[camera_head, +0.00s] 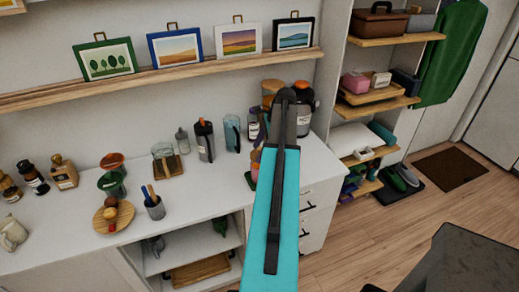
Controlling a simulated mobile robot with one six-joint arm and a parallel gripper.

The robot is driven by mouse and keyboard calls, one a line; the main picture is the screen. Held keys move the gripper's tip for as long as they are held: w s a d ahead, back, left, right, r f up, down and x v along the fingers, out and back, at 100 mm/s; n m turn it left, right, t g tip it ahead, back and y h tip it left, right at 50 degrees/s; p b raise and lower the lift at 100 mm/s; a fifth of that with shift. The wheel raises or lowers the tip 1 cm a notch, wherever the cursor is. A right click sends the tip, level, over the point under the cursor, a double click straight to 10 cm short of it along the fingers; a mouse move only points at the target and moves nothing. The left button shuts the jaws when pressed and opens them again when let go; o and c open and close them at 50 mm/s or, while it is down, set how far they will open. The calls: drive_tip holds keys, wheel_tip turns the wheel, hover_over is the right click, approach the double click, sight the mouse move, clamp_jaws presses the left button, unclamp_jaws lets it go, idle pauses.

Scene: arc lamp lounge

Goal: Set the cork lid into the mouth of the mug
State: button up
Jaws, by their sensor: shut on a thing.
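My teal arm with its black link rises from the bottom of the picture over the right part of the white counter. My gripper does not show; the arm may hide it. I cannot make out the cork lid. I cannot pick out the mug for sure. An orange piece (256,157) shows just left of the arm, close to a dark green flat piece (250,181) on the counter; the arm hides the rest.
The white counter (205,192) is bare in front of these things. A dark bottle (205,141), a glass on a wooden board (167,166), a holder with tools (155,208) and a round wooden board (113,218) stand further left. Large jars (303,100) stand at the back right.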

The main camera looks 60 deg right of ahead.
drive_tip(key=shift+f+b, duration=0.3)
drive_tip(key=shift+f, duration=0.9)
drive_tip(key=shift+w+p, duration=0.15)
drive_tip(key=shift+p, duration=0.4)
idle(0.9)
drive_tip(key=shift+f, duration=0.75)
idle(1.9)
drive_tip(key=o, duration=1.1)
drive_tip(key=shift+r, duration=0.15)
drive_tip(key=b+v, duration=0.3)
drive_tip(key=v, duration=1)
drive_tip(key=shift+r+b, duration=0.25)
drive_tip(key=shift+b, duration=0.1)
